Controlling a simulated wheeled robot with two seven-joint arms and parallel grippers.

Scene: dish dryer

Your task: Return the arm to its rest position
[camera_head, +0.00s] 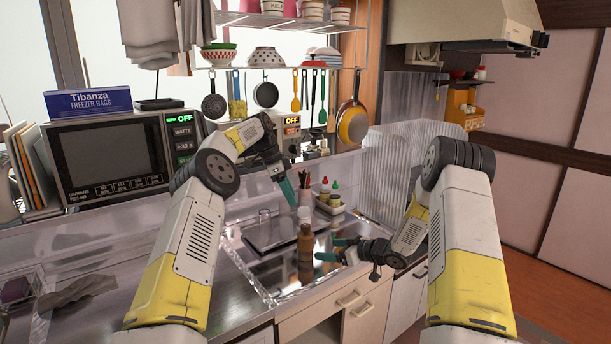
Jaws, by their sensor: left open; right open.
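My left arm (197,230) comes in from the left and bends over the counter. Its gripper (290,196) hangs pointing down above the back part of the sink, with its teal fingers seen almost edge-on. It is open, and I see nothing held in it. My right arm (468,235) comes in from the right and reaches low over the front right of the sink. Its gripper (327,249) points left with its teal fingers apart, open and empty. A brown bottle (306,241) stands just left of the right gripper's fingers, with a visible gap.
The sink (262,287) lies below both grippers. Small bottles stand in a caddy (331,206) behind it. A microwave (108,155) is at left. Utensils (308,95) hang below a shelf of bowls (266,57). A clear ribbed panel (395,160) stands right of the sink.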

